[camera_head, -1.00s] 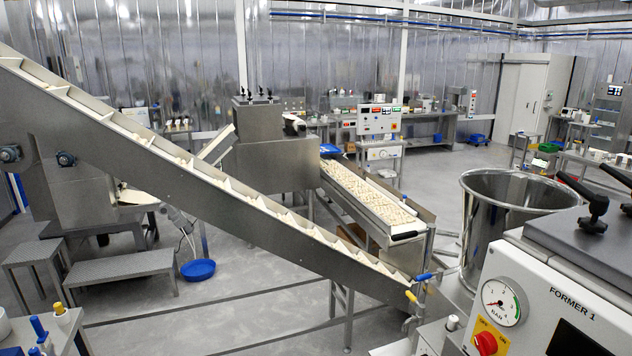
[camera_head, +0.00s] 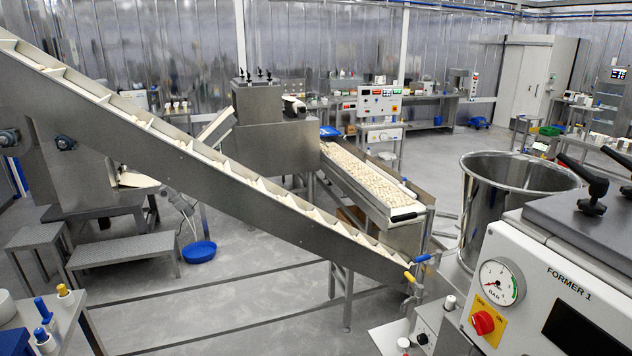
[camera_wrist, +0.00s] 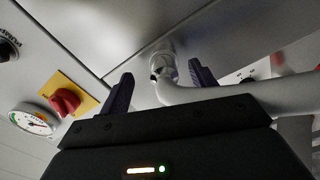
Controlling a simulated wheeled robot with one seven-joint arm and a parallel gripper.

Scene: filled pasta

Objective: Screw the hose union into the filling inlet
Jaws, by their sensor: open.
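In the wrist view my gripper (camera_wrist: 161,82) is open, with its two dark fingers standing apart. Between and beyond the fingertips a pale hose (camera_wrist: 235,90) bends up to a metal fitting (camera_wrist: 161,58) against the grey machine panel. The fitting looks like the hose union at the inlet, but I cannot tell whether it is threaded in. I see no clear contact between the fingers and the hose. The hose runs off to the right behind the gripper body. The head view shows neither my gripper nor the hose clearly.
The FORMER 1 cabinet (camera_head: 560,290) carries a gauge (camera_head: 501,283) and a red knob (camera_head: 483,322); the red knob (camera_wrist: 65,102) also shows left of my gripper. A steel hopper (camera_head: 515,205) stands behind it.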

